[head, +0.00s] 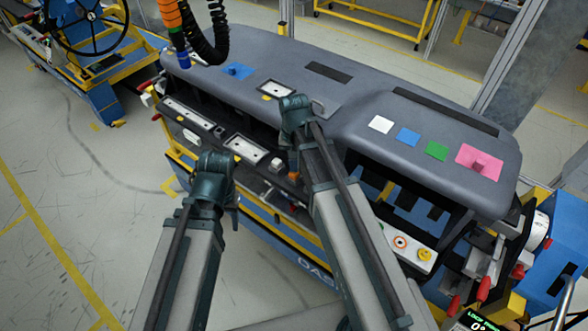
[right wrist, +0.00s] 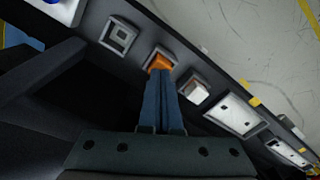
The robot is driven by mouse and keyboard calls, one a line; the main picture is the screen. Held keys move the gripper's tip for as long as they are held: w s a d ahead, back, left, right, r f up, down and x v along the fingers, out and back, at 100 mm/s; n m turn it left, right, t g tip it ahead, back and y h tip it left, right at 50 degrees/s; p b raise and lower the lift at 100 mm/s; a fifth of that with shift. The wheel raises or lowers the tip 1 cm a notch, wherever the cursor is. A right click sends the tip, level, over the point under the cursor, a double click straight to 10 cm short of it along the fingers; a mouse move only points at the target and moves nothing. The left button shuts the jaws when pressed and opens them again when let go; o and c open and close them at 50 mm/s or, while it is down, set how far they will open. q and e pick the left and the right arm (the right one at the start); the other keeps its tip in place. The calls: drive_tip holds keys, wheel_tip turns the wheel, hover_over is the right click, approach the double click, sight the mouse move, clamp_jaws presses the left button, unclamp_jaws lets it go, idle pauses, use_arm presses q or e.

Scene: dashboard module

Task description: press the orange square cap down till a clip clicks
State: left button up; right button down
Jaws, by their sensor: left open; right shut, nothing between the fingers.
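The orange square cap (right wrist: 159,61) sits in a square frame on the dashboard's front strip, in the right wrist view. A small part of the orange cap (head: 293,176) shows in the head view beside my right arm. My right gripper (right wrist: 162,76) is shut and empty. Its blue fingertips are at the near edge of the cap and cover part of it; I cannot tell whether they touch it or how deep the cap sits. My left gripper (head: 232,198) is open and empty, in front of the dashboard, apart from the cap; its fingers are mostly hidden.
A white square cap (right wrist: 195,89) stands on one side of the orange cap, a grey square frame (right wrist: 119,35) on the other. The dashboard (head: 350,95) has coloured patches on top. A black coiled cable (head: 213,40) hangs at its back left.

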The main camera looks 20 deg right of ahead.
wheel_tip(320, 180, up, 8)
drive_tip(key=p, duration=0.7)
drive_tip(key=shift+f, duration=0.15)
drive_tip(key=s+a+f+n+h+b, duration=0.1)
drive_tip(key=s+a+f+n+b, duration=0.7)
drive_tip(key=s+f+b, duration=0.6)
drive_tip(key=shift+s+a+f+b, duration=0.2)
drive_tip(key=shift+a+f+b, duration=0.35)
drive_tip(key=shift+a, duration=0.6)
